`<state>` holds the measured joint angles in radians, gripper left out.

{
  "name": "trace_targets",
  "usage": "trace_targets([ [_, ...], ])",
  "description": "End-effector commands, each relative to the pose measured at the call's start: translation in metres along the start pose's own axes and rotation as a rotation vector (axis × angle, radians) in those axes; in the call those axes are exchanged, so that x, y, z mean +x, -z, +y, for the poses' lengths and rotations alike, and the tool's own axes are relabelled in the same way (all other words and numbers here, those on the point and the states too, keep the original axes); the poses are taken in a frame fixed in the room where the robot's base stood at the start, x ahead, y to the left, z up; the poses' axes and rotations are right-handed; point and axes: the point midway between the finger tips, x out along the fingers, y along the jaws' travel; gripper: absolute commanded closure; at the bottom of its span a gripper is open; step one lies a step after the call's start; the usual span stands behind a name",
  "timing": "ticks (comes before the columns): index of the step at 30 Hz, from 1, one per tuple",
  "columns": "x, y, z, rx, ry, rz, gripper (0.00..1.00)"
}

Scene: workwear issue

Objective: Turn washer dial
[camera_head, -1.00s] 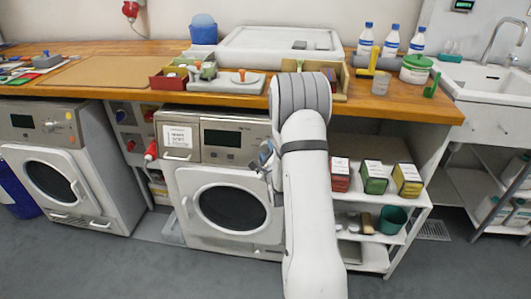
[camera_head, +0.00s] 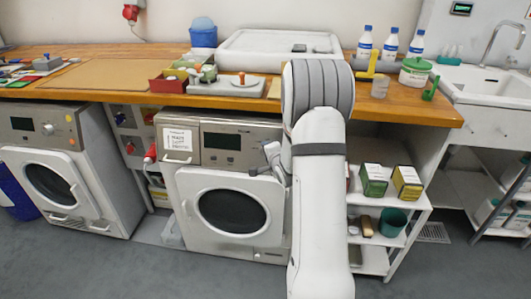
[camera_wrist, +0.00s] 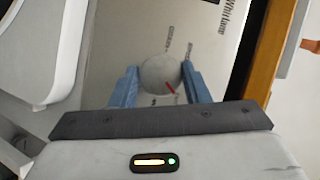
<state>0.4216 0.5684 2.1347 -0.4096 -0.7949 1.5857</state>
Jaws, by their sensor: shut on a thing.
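The washer dial (camera_wrist: 160,74) is a round light-grey knob with a red pointer mark, on the washer's metal front panel (camera_wrist: 118,40). In the wrist view my gripper (camera_wrist: 160,84) has its two blue fingers on either side of the dial, shut on it. The pointer slants toward the lower right of that view. In the head view the washer (camera_head: 226,205) stands under the wooden counter, with its round door closed. My gripper (camera_head: 268,158) is at the right part of its panel, where my arm hides the dial.
A second machine (camera_head: 55,180) stands to the left. Shelves with boxes (camera_head: 374,180) are to the right of my arm. The wooden counter (camera_head: 100,76) overhangs the panel and carries bottles, trays and a white lid. Grey floor lies in front.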

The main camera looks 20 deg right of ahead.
Motion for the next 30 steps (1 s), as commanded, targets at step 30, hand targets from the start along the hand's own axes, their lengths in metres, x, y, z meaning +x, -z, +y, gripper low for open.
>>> trace_targets([
  [30,0.0015,0.0029,-0.0098,-0.589,-0.276,-0.029,0.81],
])
